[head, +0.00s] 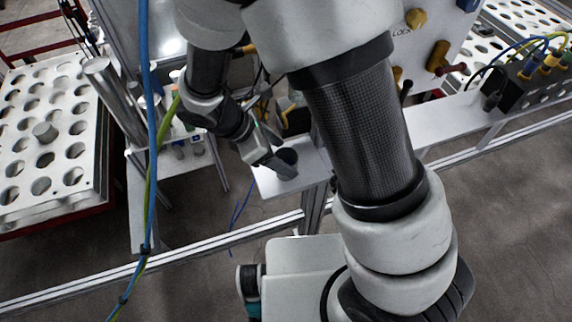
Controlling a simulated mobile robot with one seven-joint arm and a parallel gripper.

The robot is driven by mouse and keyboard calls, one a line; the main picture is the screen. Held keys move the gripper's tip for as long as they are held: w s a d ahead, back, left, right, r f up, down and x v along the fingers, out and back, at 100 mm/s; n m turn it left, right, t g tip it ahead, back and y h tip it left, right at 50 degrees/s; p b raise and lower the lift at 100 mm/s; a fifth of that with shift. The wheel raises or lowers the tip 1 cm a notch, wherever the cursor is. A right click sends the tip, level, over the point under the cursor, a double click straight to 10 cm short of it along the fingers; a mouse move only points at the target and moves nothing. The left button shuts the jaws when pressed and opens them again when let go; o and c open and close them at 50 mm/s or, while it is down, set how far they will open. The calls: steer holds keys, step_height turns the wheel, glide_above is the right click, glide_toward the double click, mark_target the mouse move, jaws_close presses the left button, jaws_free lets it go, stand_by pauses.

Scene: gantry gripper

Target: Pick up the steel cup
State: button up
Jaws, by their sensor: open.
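A small grey steel cup (288,157) stands upright at the end of a narrow white plate (312,176), in the middle of the head view. My gripper (277,164) comes down from the upper left and is right at the cup, overlapping its left side in the picture. The jaws are open. The fingers hide part of the cup, and I cannot tell whether they touch it or whether one is on each side.
Blue and green cables (150,190) hang at the left. A metal rail (200,247) crosses the front. A black connector box (520,75) is at the right.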

steer(key=x, duration=0.2)
steer(key=shift+d+f, duration=0.1)
steer(key=shift+f, duration=0.1)
steer(key=shift+w, duration=0.1)
steer(key=c, duration=1.2)
